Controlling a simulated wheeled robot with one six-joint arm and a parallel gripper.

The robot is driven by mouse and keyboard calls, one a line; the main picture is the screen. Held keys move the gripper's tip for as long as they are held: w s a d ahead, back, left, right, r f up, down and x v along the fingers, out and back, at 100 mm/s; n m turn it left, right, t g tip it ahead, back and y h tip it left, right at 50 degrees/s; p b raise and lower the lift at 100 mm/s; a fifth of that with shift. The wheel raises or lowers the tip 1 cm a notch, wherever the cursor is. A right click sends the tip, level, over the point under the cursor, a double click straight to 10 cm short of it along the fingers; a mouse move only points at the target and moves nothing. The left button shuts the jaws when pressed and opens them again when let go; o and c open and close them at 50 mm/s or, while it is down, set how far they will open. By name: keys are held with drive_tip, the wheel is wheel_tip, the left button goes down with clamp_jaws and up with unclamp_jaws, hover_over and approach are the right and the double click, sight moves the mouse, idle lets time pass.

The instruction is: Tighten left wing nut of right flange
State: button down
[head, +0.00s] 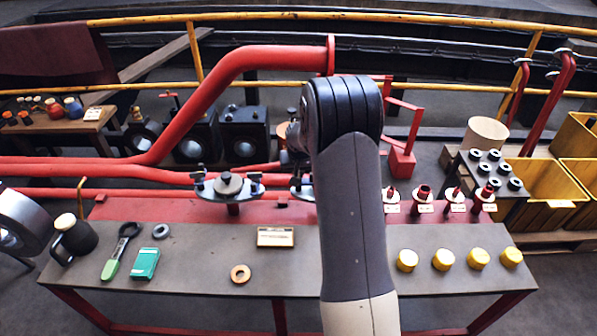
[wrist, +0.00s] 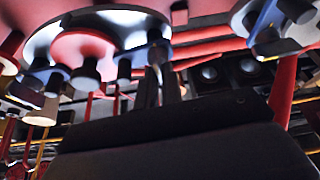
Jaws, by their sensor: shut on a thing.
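The right flange (head: 303,189) shows only as a sliver at its left side, with dark hardware on it. My arm hides the rest. In the wrist view a round shiny flange plate with a red centre (wrist: 82,52) fills the upper left, with several dark cylindrical parts below it. My gripper (wrist: 160,82) is upright at the plate's right edge, its two dark fingers close together. They are shut on a small dark wing nut (wrist: 158,52), mostly hidden by the fingers. Its turn and seating cannot be told. In the head view my gripper is mostly hidden behind my arm.
Another flange (head: 229,185) with wing nuts stands to the left. Red pipes (head: 205,110) run behind. The bench (head: 200,262) holds a green-handled tool (head: 112,266), a teal box (head: 145,263), a copper ring (head: 240,273) and several yellow caps (head: 443,259). Its front middle is mostly clear.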

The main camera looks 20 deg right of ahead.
drive_tip(key=shift+m+b, duration=0.35)
drive_tip(key=shift+m, duration=0.35)
drive_tip(key=shift+h, duration=0.3)
drive_tip(key=c, duration=1.6)
unclamp_jaws()
drive_tip(key=shift+o, duration=0.2)
drive_tip(key=v, duration=1)
drive_tip(key=shift+r+p, duration=0.4)
drive_tip(key=shift+a+f, duration=0.1)
drive_tip(key=shift+a, duration=0.05)
